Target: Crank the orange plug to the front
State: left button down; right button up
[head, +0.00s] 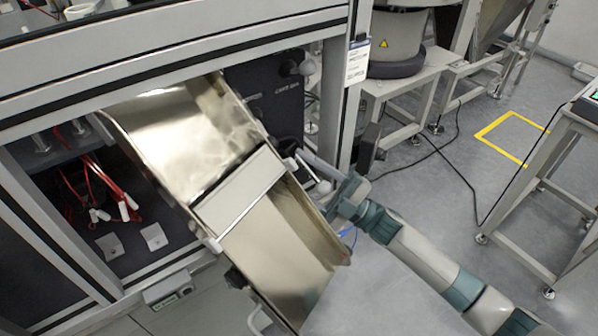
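I cannot make out an orange plug in the head view. A metal chute (275,235) slopes out of the machine's front opening, with a shiny upper part (185,135) and a pale crossbar (240,190). My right arm comes in from the lower right, and its wrist reaches the chute's right edge. My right gripper (308,172) is beside that edge, close to the machine's dark panel. It is small and partly merged with the parts behind it, so its fingers and any grip are unclear. My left gripper is not in view.
Red tubes with white ends (125,205) hang inside the open cabinet left of the chute. A machine frame post (350,90) stands behind my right gripper. A feeder bowl on a stand (395,50) is at the back. Floor is clear around the yellow marking (500,125).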

jog(key=shift+f, duration=0.1)
jog(key=o, duration=1)
jog(key=shift+o, duration=0.3)
jog(key=shift+t, duration=0.3)
